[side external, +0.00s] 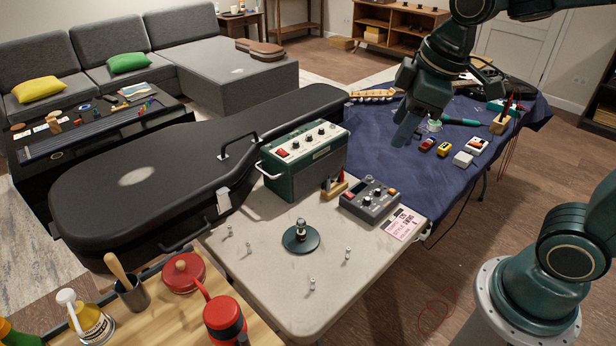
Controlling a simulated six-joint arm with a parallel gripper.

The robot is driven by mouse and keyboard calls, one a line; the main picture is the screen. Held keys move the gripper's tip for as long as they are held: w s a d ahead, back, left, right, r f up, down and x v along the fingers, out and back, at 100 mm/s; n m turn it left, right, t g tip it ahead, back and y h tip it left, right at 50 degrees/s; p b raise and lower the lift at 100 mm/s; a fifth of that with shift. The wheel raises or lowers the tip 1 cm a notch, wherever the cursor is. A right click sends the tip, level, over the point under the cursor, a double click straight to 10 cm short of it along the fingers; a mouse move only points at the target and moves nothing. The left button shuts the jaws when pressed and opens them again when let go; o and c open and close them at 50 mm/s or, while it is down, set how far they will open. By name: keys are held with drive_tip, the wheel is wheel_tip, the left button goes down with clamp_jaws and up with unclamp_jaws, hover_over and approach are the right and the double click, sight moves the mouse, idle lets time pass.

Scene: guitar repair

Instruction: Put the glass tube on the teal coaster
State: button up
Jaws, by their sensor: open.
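The teal coaster (289,243) is a dark round disc on the pale table. A small upright thing with a dark, shiny body, which looks like the glass tube (301,228), stands on the coaster near its middle. My gripper (403,134) is open, high above the blue cloth at the back right, well away from the tube and coaster. Its fingers point down and look empty, though the gap between them is hard to see.
Several small silver posts (347,253) stand around the coaster. A green amplifier (304,163), a grey pedal box (370,200) and a pink card (403,223) are behind it. A black guitar case (150,190) lies to the left. The table's front part is mostly clear.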

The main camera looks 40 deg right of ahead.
drive_tip(key=s+d+m+t, duration=0.1)
drive_tip(key=s+m, duration=0.5)
drive_tip(key=s, duration=0.5)
drive_tip(key=shift+d+r+m+t, duration=0.3)
drive_tip(key=shift+r+t, duration=0.1)
drive_tip(key=shift+c, duration=1.2)
